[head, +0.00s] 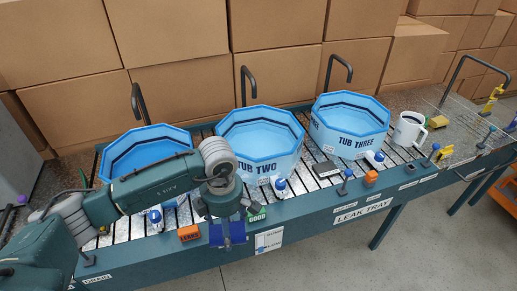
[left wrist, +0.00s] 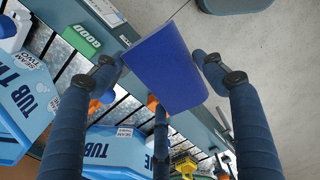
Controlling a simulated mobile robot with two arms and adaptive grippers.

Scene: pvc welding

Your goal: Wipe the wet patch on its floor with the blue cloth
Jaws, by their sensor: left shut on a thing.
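The blue cloth (head: 232,234) looks like a folded dark-blue pad in the left wrist view (left wrist: 168,70). My left gripper (head: 222,208) is shut on it; its dark fingers sit around the cloth in the left wrist view (left wrist: 157,78). In the head view the cloth shows just below the gripper, over the front rail of the leak tray (head: 340,220). I cannot tell whether it touches the rail. I cannot make out a wet patch on the slatted tray floor or on the concrete floor (head: 320,258). My right gripper is not in view.
Three blue tubs of water stand on the tray: the left one (head: 140,150) partly behind my arm, TUB TWO (head: 262,138) and TUB THREE (head: 350,125). An orange block (head: 189,233), a green GOOD block (head: 256,214) and a white mug (head: 409,130) stand nearby. Cardboard boxes line the back.

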